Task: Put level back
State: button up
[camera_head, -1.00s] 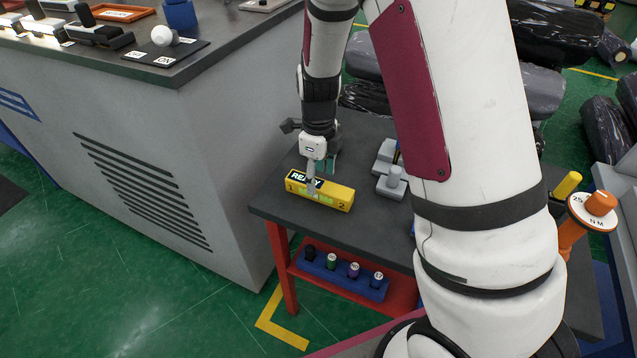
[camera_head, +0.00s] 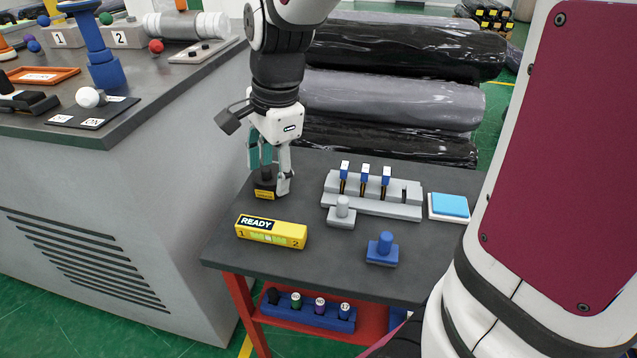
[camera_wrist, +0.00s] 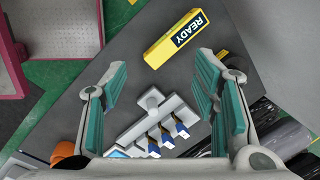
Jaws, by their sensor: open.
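The yellow level (camera_head: 271,232), with a READY label and a vial on it, lies flat on the dark table near its front left edge. It also shows in the wrist view (camera_wrist: 176,40). My gripper (camera_head: 271,178) is open and empty, behind the level and apart from it. Its fingers are beside a small black block with a yellow label (camera_head: 265,194); I cannot tell whether they touch it.
A grey rack (camera_head: 385,206) with blue-topped tools, a grey knobbed block (camera_head: 342,213), a blue knobbed block (camera_head: 382,250) and a blue pad (camera_head: 450,205) stand on the table (camera_head: 325,262). A grey counter (camera_head: 120,210) adjoins at left. Wrapped rolls (camera_head: 390,100) lie behind.

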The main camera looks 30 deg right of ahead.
jog(key=s+r+n+t+h, duration=0.1)
jog(key=s+r+n+t, duration=0.2)
jog(key=s+r+n, duration=0.4)
jog(key=shift+s+d+n, duration=0.4)
jog(key=shift+s+n, duration=4.3)
jog(key=shift+n, duration=0.4)
